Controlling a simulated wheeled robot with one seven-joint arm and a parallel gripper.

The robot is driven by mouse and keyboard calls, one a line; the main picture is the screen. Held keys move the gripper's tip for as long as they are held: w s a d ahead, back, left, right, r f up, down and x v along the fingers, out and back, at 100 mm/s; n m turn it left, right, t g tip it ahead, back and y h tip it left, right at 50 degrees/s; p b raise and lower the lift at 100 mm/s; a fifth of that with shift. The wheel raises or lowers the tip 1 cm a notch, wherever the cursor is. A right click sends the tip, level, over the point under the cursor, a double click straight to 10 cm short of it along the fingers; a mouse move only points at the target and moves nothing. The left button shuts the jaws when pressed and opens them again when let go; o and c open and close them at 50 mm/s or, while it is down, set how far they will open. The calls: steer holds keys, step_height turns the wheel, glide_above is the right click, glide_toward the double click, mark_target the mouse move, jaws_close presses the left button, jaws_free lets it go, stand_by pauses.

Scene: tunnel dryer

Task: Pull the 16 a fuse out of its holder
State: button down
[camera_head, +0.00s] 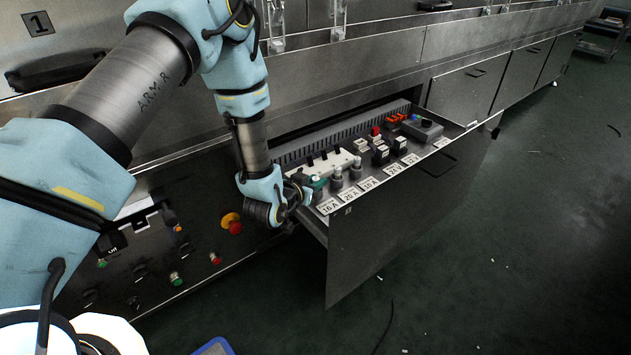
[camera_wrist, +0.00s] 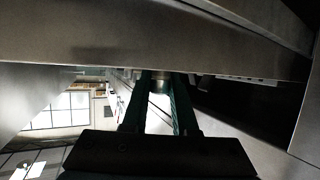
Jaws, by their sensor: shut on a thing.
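An open drawer (camera_head: 408,205) holds a row of fuse holders with white labels along its front edge. The 16 A label (camera_head: 329,206) is at the left end. My gripper (camera_head: 318,184) reaches in from the left, its green fingers just behind that label. In the wrist view the green fingers (camera_wrist: 160,90) are shut on a small pale cylindrical piece, the 16 A fuse (camera_wrist: 159,84), by its place. The fingers and wrist hide most of this fuse and its holder in the head view, so I cannot tell whether it is still seated.
Two grey fuse caps (camera_head: 346,171) stand close to the right of my fingers. A white block with black switches (camera_head: 325,160) lies behind. Relays and a grey box (camera_head: 424,129) fill the right. A red knob (camera_head: 235,227) is on the panel left.

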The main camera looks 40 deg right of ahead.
mark_target(316, 178)
steer(key=shift+r+p, duration=0.45)
steer(key=shift+r, duration=0.25)
stand_by(1.2)
steer(key=shift+r+p, duration=0.85)
steer(key=shift+r, duration=0.4)
steer(key=shift+r, duration=0.1)
steer(key=shift+r+p, duration=1.2)
steer(key=shift+r, duration=0.55)
